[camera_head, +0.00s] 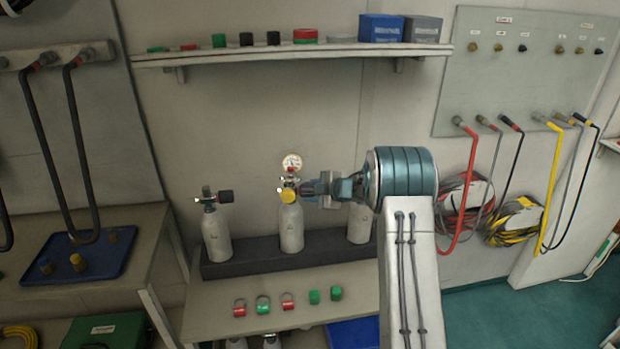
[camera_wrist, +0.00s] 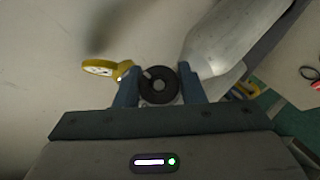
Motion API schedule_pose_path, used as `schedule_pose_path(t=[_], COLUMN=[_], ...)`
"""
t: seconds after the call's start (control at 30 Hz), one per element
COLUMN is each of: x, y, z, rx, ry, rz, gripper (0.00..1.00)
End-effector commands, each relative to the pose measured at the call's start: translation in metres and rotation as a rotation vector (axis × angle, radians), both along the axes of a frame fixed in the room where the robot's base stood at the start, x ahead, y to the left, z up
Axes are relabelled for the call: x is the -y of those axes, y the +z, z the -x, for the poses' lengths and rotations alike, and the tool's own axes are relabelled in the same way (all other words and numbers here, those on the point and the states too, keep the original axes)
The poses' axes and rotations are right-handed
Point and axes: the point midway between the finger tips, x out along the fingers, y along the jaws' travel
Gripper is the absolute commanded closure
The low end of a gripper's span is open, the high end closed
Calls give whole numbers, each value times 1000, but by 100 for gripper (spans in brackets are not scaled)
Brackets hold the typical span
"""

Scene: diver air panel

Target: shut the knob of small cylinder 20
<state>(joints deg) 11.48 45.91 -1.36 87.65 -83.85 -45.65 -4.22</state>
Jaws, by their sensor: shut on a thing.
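Three small grey cylinders stand in a row: a left one (camera_head: 217,238), a middle one (camera_head: 291,228) and a right one (camera_head: 360,226), partly behind my arm. I cannot read a number 20 on any. The middle one carries a round gauge (camera_head: 291,162) and a yellow tag (camera_head: 287,196). My gripper (camera_head: 311,189) reaches in from the right at its valve. In the wrist view, its black round knob (camera_wrist: 158,85) sits between my two blue fingers, which are shut on it. The yellow tag (camera_wrist: 100,68) is beside the left finger, and the cylinder (camera_wrist: 222,42) extends to the upper right.
The cylinders stand in a dark rack (camera_head: 238,268) on a bench (camera_head: 205,315). Several red and green rings (camera_head: 263,305) lie in front. A shelf (camera_head: 260,57) is above. Hoses (camera_head: 471,180) hang at the right. The left cylinder has its own black knob (camera_head: 226,196).

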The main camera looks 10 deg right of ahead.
Motion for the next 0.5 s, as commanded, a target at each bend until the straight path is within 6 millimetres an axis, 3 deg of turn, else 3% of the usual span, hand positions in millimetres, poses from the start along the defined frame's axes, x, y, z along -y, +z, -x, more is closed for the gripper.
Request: schedule_pose_path(t=[0.5], x=[0], y=[1], z=[0], rx=[-89], ry=[0], rz=[-21], gripper=[87])
